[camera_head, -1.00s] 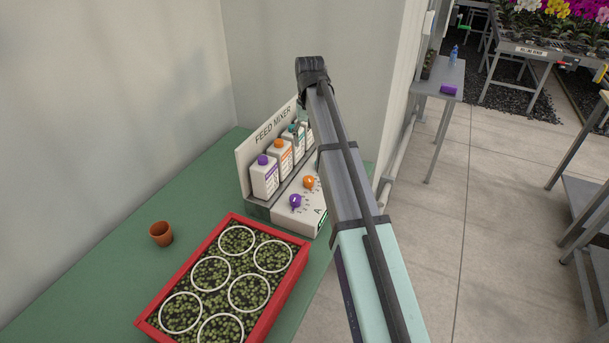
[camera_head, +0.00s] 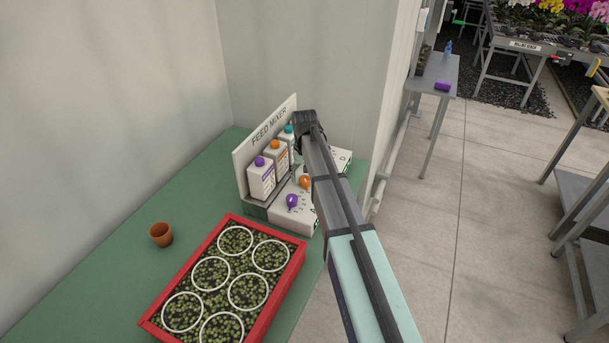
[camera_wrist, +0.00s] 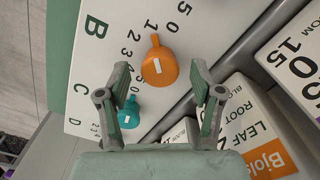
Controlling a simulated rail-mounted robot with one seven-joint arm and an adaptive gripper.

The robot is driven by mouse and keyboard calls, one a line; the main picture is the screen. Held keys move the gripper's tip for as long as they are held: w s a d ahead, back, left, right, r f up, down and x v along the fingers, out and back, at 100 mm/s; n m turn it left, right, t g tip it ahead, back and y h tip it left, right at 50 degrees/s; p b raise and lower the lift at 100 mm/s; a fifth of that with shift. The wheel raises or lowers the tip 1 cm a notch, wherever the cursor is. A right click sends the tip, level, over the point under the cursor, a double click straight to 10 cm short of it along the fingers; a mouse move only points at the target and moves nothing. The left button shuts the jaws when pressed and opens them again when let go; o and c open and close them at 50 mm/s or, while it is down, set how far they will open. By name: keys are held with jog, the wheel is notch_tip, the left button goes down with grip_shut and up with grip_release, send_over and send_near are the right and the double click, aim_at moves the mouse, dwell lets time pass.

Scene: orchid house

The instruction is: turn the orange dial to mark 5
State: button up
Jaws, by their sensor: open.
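The orange dial (camera_wrist: 162,70) is on the white sloped panel (camera_wrist: 112,50) of the feed mixer. Its small tab points up in the wrist view, close to the printed 1 and 0. It also shows in the head view (camera_head: 305,182), beside my arm. My gripper (camera_wrist: 160,78) is open, its two fingers apart to the left and right of the orange dial. Whether they touch it, I cannot tell. A teal dial (camera_wrist: 129,112) is below, near the left finger. A purple dial (camera_head: 292,202) shows in the head view, where my gripper is mostly hidden by my arm.
White bottles, one with a purple cap (camera_head: 261,177), stand behind the dials against the feed mixer sign (camera_head: 268,128). A red tray (camera_head: 297,262) of seedlings is in front of the mixer.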

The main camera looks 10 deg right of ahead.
jog(key=shift+f, duration=0.1)
jog(key=c, duration=1.1)
jog(key=shift+c, duration=0.2)
